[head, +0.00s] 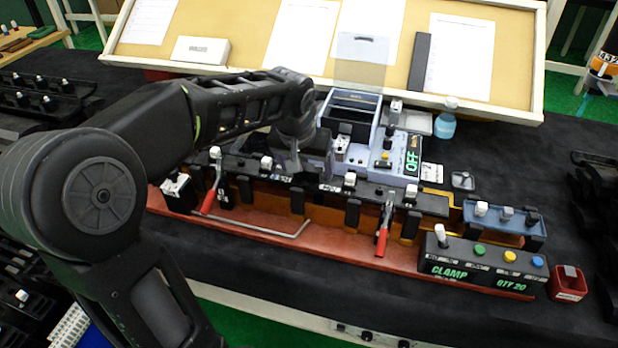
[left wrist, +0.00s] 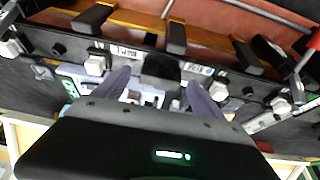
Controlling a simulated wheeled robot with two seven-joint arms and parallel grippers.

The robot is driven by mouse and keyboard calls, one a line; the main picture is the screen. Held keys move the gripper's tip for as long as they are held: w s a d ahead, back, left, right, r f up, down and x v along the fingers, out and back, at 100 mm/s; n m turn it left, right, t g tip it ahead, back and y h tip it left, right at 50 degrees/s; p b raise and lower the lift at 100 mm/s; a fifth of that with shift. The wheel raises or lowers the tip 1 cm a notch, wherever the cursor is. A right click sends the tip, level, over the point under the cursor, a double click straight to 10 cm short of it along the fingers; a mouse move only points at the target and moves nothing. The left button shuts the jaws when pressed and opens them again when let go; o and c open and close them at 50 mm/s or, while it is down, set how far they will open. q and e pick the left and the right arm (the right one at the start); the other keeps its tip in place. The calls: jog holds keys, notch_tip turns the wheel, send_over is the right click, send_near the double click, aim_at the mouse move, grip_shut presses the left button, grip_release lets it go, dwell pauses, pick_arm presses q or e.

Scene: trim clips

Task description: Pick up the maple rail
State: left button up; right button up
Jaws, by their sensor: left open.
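A long wood-toned rail, which I take to be the maple rail (head: 292,201), lies in the fixture on the bench. Only parts of it show between black clips and below a black bar (head: 385,192). In the left wrist view the wood strip (left wrist: 140,19) runs across the top behind the black clips. My left gripper (head: 312,160) is over the back side of the black bar, near its middle. In the left wrist view its two grey fingers (left wrist: 160,92) are apart, with the bar and a black block between or beyond them. I cannot tell whether they touch anything. My right gripper is not in view.
Two red-handled toggle clamps (head: 383,232) (head: 211,193) stand on the fixture's red-brown base (head: 335,243). A grey box with an OFF display (head: 411,162) is behind. A blue bottle (head: 446,120) stands behind.

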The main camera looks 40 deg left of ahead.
pick_arm(q)
grip_shut()
dwell(1.0)
